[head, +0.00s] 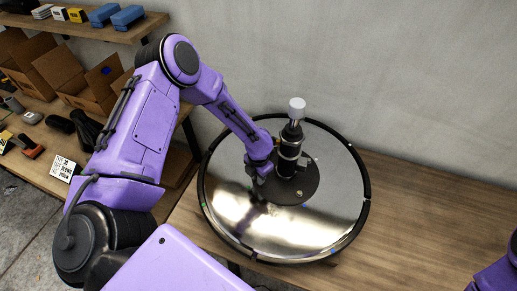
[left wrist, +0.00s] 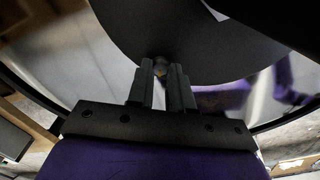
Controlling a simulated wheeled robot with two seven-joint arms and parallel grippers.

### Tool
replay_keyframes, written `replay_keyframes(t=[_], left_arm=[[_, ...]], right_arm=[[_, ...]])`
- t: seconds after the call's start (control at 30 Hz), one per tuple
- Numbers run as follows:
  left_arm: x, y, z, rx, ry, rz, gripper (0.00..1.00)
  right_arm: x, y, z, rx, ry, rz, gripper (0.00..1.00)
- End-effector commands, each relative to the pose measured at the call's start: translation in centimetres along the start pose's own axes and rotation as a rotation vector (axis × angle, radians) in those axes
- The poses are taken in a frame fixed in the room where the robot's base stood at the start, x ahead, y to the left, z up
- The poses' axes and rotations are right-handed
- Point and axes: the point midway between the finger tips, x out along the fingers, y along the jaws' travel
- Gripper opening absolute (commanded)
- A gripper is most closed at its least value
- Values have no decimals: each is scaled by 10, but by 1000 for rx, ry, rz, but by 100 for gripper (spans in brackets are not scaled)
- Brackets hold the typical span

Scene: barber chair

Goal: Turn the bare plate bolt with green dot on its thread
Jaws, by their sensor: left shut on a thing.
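The barber chair base is a round polished metal disc (head: 235,215) with a black rim, lying on the wooden table. A black plate (head: 305,190) sits at its middle around an upright black column (head: 289,150) with a pale metal top. My left gripper (head: 260,178) reaches down to the left edge of the black plate. In the left wrist view my left gripper (left wrist: 161,75) is shut on a small bolt (left wrist: 160,68) at the plate's edge. My right gripper is out of view.
The wooden table (head: 420,215) is clear to the right of the disc. Cardboard boxes (head: 65,75) and tools stand on a bench at the left. A shelf (head: 100,32) with small boxes hangs above. A grey wall (head: 370,80) is behind.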

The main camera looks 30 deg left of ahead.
Motion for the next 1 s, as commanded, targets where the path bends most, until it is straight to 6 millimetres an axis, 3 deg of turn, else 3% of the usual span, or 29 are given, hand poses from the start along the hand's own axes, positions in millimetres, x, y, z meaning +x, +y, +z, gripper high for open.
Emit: replay_keyframes(t=[1.0], left_arm=[[1,-1,0,50,1,-2,0]], right_arm=[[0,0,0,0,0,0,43]])
